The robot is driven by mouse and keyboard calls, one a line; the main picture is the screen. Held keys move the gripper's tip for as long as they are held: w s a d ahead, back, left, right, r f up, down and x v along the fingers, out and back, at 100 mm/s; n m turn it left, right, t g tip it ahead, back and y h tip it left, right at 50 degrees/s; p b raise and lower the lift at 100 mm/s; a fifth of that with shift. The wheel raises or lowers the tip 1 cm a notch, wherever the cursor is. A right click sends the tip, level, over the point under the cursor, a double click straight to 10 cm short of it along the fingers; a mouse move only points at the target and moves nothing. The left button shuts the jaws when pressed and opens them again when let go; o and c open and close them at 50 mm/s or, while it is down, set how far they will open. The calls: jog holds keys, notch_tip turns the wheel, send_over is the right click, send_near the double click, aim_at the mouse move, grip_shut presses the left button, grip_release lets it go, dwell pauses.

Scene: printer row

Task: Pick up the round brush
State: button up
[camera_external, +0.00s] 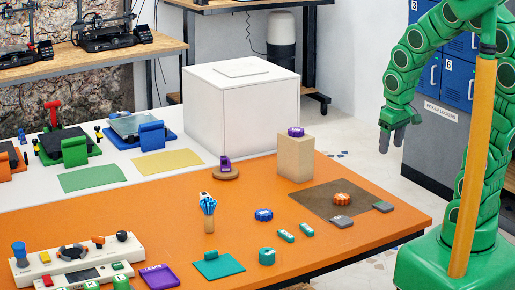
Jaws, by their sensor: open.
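A small upright thing (208,207) with a blue-and-white top and a tan lower part stands on the orange table top (330,240), near its middle. It is the likeliest round brush, but it is too small to tell for sure. My gripper (392,146) hangs at the right, pointing down, open and empty. In the picture it is well to the right of and higher than the upright thing, apart from everything on the table.
A tan block (295,160) with a purple round piece (296,132) on top stands between the upright thing and my gripper. A brown mat (318,197) bears an orange ridged piece (342,199). A large white box (240,105) stands behind. Small blue and teal pieces lie nearby.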

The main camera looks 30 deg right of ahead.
aim_at(209, 216)
jog(key=w+a+f+n+t+y, duration=0.2)
jog(key=w+a+f+t, duration=0.15)
jog(key=w+a, duration=0.6)
jog(key=w+a+f+n+t+y, duration=0.2)
jog(key=w+a+f, duration=0.3)
jog(key=w+a, duration=0.5)
jog(key=s+a+f+n+y, duration=0.1)
jog(key=a+f+n+y, duration=0.2)
jog(key=a, duration=1)
jog(key=s+a+f+n+y, duration=0.2)
jog(key=a+f+y, duration=0.15)
jog(key=a, duration=0.85)
jog(key=shift+t+y, duration=0.35)
jog(key=shift+t, duration=0.1)
jog(key=shift+x, duration=3.85)
jog(key=shift+w+d+f, duration=0.1)
jog(key=shift+d+f, duration=0.05)
jog(key=c, duration=1)
